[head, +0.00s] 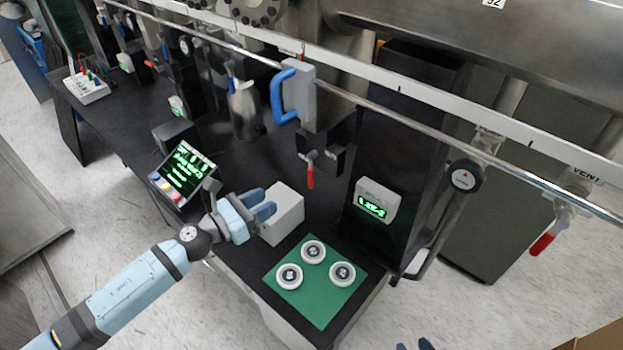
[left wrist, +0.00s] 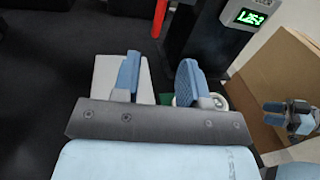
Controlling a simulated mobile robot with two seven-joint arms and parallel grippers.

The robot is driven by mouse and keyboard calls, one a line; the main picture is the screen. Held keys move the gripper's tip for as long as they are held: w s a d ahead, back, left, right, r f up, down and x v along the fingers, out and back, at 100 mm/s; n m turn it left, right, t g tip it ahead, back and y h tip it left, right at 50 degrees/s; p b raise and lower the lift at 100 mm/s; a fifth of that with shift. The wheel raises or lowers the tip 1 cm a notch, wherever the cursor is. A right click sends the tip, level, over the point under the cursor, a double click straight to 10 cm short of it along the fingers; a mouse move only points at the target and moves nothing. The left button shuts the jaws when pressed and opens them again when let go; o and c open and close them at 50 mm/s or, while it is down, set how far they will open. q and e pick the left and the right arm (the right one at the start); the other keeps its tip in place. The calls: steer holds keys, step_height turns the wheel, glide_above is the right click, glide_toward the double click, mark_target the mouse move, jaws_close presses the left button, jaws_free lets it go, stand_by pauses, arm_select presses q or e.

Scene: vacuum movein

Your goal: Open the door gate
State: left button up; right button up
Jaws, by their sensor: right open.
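The gate is a grey block (head: 301,97) with a blue D-shaped handle (head: 281,97), mounted on the metal pipework at upper centre. My left gripper (head: 264,205) is below and left of the handle, apart from it. It also shows in the left wrist view (left wrist: 159,78), with its two blue fingers spread and nothing gripped between them. My right gripper shows only as blue fingertips (head: 416,345) at the bottom edge of the head view. It shows at the right in the left wrist view (left wrist: 290,112), open. The handle is not visible in the left wrist view.
A white box (head: 284,213) stands on the black table right beside my left gripper. A green mat (head: 330,306) holds three white round flanges. A tilted screen (head: 186,169) stands left of the gripper. A red-handled valve (head: 310,172) hangs below the gate.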

mark_target(311, 176)
arm_select(q)
steer(key=shift+w+d+r+m, duration=0.1)
steer(key=shift+w+d+m, duration=0.05)
steer(key=shift+w+m, duration=0.15)
steer(key=p+x, duration=0.2)
steer(key=x, duration=1.1)
steer(key=shift+p, duration=0.4)
jaws_close()
